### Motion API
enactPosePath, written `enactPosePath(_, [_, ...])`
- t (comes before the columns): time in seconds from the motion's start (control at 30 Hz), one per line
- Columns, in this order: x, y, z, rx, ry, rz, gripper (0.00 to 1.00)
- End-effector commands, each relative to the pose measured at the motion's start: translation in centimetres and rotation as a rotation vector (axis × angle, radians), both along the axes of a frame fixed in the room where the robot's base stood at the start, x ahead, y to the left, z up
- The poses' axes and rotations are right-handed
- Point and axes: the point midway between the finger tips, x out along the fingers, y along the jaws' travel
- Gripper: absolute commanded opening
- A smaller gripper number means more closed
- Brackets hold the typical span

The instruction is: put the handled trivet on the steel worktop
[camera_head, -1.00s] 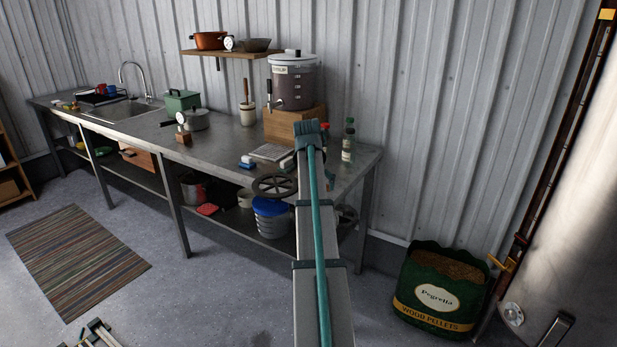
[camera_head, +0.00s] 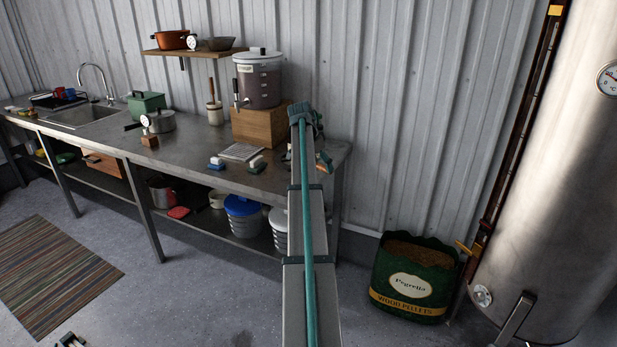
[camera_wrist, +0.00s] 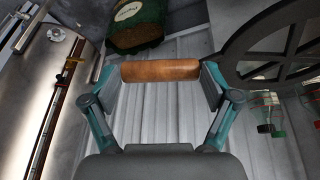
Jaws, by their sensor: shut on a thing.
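The handled trivet is a dark round plate (camera_wrist: 225,42) with spoke-like openings, at the upper right of the wrist view. Its brown wooden handle (camera_wrist: 153,73) lies across the middle of that view. My gripper (camera_wrist: 160,78) is shut on this handle, with a teal finger at each end. The trivet plate cannot be made out in the head view, where my arm covers that area. The steel worktop (camera_head: 188,150) is the long grey bench top along the wall. My arm reaches over or past its right end; the height above it is hard to tell.
A drink dispenser (camera_head: 258,80) stands on a wooden box (camera_head: 262,125) on the worktop. A rack (camera_head: 241,152) and small blocks (camera_head: 216,164) lie in front. A pot (camera_head: 158,121) is farther left. A pellet bag (camera_head: 414,285) and steel tank (camera_head: 560,200) stand right.

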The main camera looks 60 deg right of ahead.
Motion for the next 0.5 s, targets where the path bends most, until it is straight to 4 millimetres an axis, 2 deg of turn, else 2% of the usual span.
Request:
enactPosePath(0.03, [1.3, -0.9, -0.1, 0.0, 0.0, 0.002, 0.31])
enactPosePath(0.2, [3.5, -2.0, -2.9, 0.001, 0.0, 0.002, 0.31])
enactPosePath(0.4, [5.0, -2.8, -5.2, 0.0, -0.001, 0.0, 0.31])
enactPosePath(0.5, [5.2, -3.0, -5.6, -0.001, -0.002, 0.001, 0.31])
